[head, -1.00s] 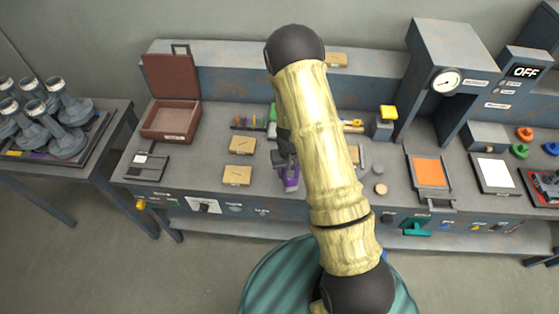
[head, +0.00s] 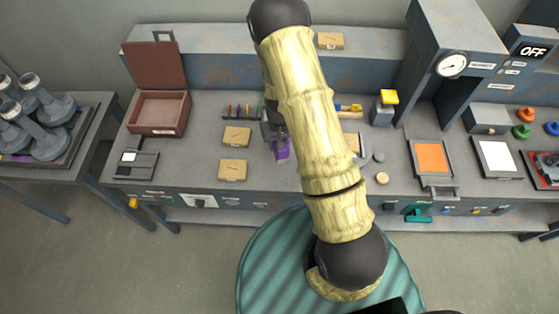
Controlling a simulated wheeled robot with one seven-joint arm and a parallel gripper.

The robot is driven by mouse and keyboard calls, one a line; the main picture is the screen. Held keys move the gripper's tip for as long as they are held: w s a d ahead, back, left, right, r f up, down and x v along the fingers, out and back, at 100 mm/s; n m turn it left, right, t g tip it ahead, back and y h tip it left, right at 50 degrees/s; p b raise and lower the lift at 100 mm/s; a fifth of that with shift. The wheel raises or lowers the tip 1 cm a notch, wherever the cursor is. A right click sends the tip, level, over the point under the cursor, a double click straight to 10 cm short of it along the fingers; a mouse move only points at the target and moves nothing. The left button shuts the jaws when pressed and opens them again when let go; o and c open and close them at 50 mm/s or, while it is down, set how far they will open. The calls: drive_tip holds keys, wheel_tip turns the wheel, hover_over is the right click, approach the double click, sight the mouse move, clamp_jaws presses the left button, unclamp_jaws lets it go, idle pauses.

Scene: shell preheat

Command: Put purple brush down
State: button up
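The purple brush (head: 281,149) shows as a small purple shape just below my gripper (head: 274,133), over the middle of the workbench. My gripper is dark, and my arm partly covers it. The brush touches or sits between the fingers and has moved along with them, so the gripper appears shut on it. The fingertips are too small to see clearly. I cannot tell whether the brush touches the bench top.
Two cardboard boxes (head: 237,137) lie left of the gripper. A rack of small coloured items (head: 242,111) stands behind them. An open brown case (head: 158,114) is further left. Right of my arm are a yellow-topped block (head: 384,107) and an orange plate (head: 432,157).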

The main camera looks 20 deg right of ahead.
drive_tip(key=b, duration=0.2)
drive_tip(key=shift+w+m+b, duration=0.25)
drive_tip(key=shift+m+b, duration=0.05)
drive_tip(key=shift+b, duration=0.05)
drive_tip(key=r+m+b, duration=0.1)
drive_tip(key=b, duration=0.4)
drive_tip(key=r+m+b, duration=0.1)
drive_tip(key=shift+s+r+b, duration=0.2)
drive_tip(key=shift+r+b, duration=0.05)
drive_tip(key=shift+b, duration=0.1)
drive_tip(key=shift+s+r+m+b, duration=0.2)
drive_tip(key=shift+r+m+b, duration=0.2)
drive_tip(key=shift+r+m, duration=0.1)
drive_tip(key=shift+w+r, duration=0.1)
drive_tip(key=shift+r, duration=0.05)
drive_tip(key=shift+a, duration=0.1)
